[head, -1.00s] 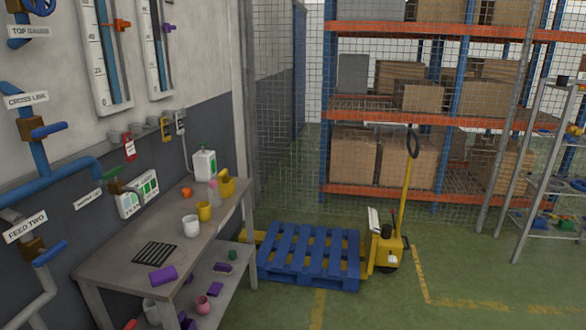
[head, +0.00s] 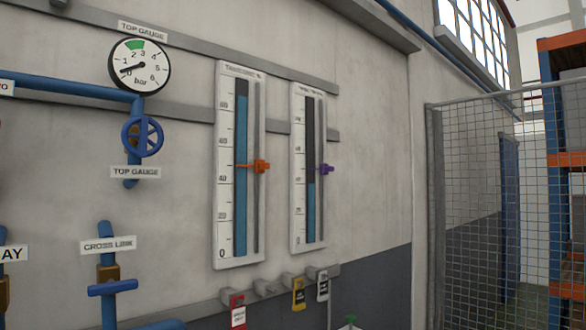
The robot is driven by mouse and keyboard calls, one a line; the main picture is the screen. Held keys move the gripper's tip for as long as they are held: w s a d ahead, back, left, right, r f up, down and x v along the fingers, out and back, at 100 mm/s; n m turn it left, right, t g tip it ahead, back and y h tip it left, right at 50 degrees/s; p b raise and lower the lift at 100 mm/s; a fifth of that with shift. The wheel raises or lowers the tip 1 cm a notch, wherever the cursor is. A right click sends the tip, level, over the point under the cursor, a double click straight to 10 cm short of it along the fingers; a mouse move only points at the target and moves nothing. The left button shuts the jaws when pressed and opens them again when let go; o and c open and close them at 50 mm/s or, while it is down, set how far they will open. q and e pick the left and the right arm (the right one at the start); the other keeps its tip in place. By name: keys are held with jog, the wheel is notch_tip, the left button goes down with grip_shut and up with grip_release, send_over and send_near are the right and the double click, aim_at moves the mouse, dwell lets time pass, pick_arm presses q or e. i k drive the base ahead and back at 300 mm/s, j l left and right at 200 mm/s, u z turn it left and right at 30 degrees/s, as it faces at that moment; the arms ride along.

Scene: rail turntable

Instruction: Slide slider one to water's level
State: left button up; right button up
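Two white level gauges hang on the wall in the head view. The left gauge (head: 224,150) has a tall blue water column (head: 240,205) reaching close to the top of its tube. Its orange slider (head: 261,166) sits on a rail beside the tube, between the 40 and 60 marks, well below the water's top. The titles are too small to read, so I cannot tell which slider is one. Neither gripper shows.
Left of the gauges are a round pressure dial (head: 139,66), a blue handwheel (head: 142,137) and blue pipes. Below hang several tags, including red (head: 237,311) and yellow (head: 298,294), on a grey rail. A mesh fence (head: 470,190) stands at the right.

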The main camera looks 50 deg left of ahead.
aim_at(259, 166)
jog(key=i, duration=1.65)
jog(key=i+u, duration=0.25)
jog(key=u, duration=0.15)
jog(key=i+l+u, duration=0.1)
jog(key=u, duration=0.3)
jog(key=i+l+u, duration=0.2)
jog(key=u, duration=0.15)
jog(key=i+u, duration=0.1)
jog(key=u, duration=1.7)
